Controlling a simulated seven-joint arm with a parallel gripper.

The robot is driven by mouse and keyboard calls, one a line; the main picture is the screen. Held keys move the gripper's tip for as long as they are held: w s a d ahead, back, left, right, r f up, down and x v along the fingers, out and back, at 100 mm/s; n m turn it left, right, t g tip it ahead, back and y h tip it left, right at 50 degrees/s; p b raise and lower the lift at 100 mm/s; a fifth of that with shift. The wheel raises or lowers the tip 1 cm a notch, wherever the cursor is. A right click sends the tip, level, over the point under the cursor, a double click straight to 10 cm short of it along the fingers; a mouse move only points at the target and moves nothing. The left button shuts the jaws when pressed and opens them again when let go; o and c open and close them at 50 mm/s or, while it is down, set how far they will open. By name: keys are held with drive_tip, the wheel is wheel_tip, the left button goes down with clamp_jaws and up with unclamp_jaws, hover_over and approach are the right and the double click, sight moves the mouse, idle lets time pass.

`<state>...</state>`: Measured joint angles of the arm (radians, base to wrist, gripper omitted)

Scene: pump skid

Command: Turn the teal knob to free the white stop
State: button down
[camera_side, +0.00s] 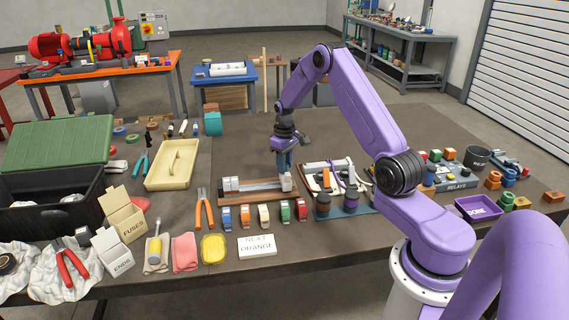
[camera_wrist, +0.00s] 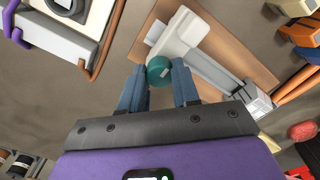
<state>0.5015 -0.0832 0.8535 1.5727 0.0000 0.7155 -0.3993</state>
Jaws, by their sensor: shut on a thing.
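The teal knob (camera_wrist: 159,70) shows in the wrist view between the two blue-grey fingers of my gripper (camera_wrist: 160,84), which is shut on it. The knob sits at the side of a white block (camera_wrist: 181,31), which I take for the white stop. The block is at one end of a grey rail (camera_wrist: 222,76) on a wooden board (camera_wrist: 142,48). In the side view my gripper (camera_side: 284,168) points down at the right end of the board (camera_side: 232,196). The white block (camera_side: 286,183) shows there beside the fingers. The knob is hidden in that view.
Several coloured blocks (camera_side: 264,215) stand in a row in front of the board. A card reading "NEXT ORANGE" (camera_side: 257,245) lies before them. A blue mat (camera_side: 343,206) with jars and a white device is close on the right. Orange-handled pliers (camera_side: 204,210) lie left.

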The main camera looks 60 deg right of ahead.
idle(0.4)
drive_tip(key=c, duration=0.8)
unclamp_jaws()
drive_tip(key=shift+r, duration=0.1)
wheel_tip(320, 180, up, 17)
drive_tip(key=shift+r, duration=0.15)
